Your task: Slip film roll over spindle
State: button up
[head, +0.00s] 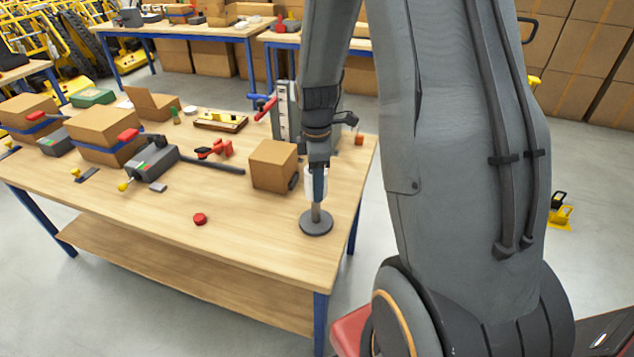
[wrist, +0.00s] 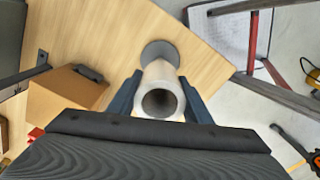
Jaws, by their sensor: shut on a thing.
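The film roll (head: 308,190) is a pale, whitish tube held upright; it also shows in the wrist view (wrist: 160,70), where its open core faces me and looks dark. My gripper (head: 319,184) is shut on the roll, with one finger on each side in the wrist view (wrist: 160,98). The spindle (head: 316,213) is a short grey post on a round dark base (head: 318,228) near the table's right front corner. The lower post and base show below the roll, lined up with it. The post's top is hidden, so I cannot tell how far it is inside the core.
A cardboard box (head: 273,166) stands close to the left of the spindle on the wooden table (head: 250,235). A red cap (head: 200,219) lies farther left. A grey upright stand (head: 284,115) is behind. The table front beside the base is clear.

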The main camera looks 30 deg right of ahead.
jog(key=shift+f+b, duration=0.6)
jog(key=shift+f, duration=0.7)
dwell(0.4)
jog(key=shift+f, duration=0.35)
jog(key=shift+f+b, duration=0.5)
jog(key=shift+f, duration=0.25)
jog(key=o, duration=1.8)
jog(key=shift+c, duration=0.2)
jog(key=shift+r, duration=0.15)
notch_tip(320, 180, up, 12)
jog(key=p, duration=0.9)
